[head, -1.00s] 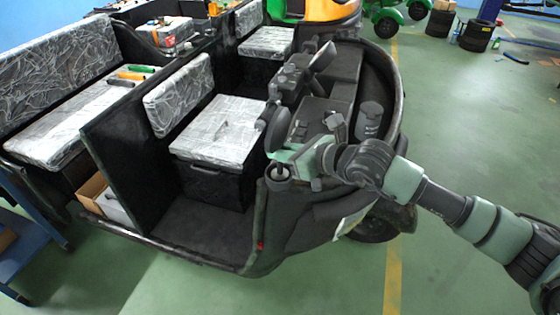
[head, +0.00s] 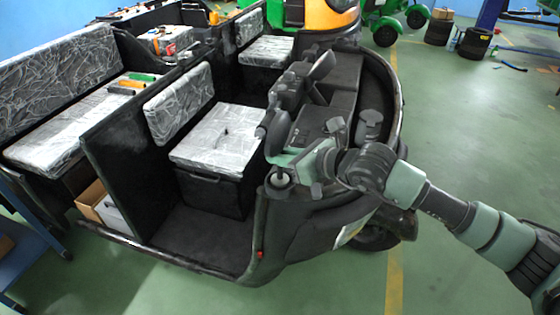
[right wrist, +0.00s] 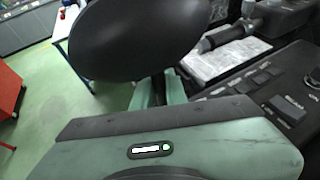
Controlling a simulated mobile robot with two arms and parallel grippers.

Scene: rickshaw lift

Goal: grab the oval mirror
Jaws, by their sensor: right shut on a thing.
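The oval mirror (right wrist: 135,40) is a large dark oval filling the top of the right wrist view, seen from its plain side. In the head view a small dark shape by the dashboard, beside my gripper, looks like the same mirror, but I cannot be sure. My right gripper (right wrist: 162,92) is shut just below the mirror, its green fingers around what looks like its stem. The grip itself is mostly hidden behind the mirror. In the head view my right gripper (head: 280,160) reaches in from the right at the rickshaw's front corner. My left gripper is not in view.
The black rickshaw has wrapped grey seats (head: 218,135) and a dark dashboard beside my gripper. A blue table (head: 30,235) stands at the lower left. Several tyres (head: 475,42) lie at the back right.

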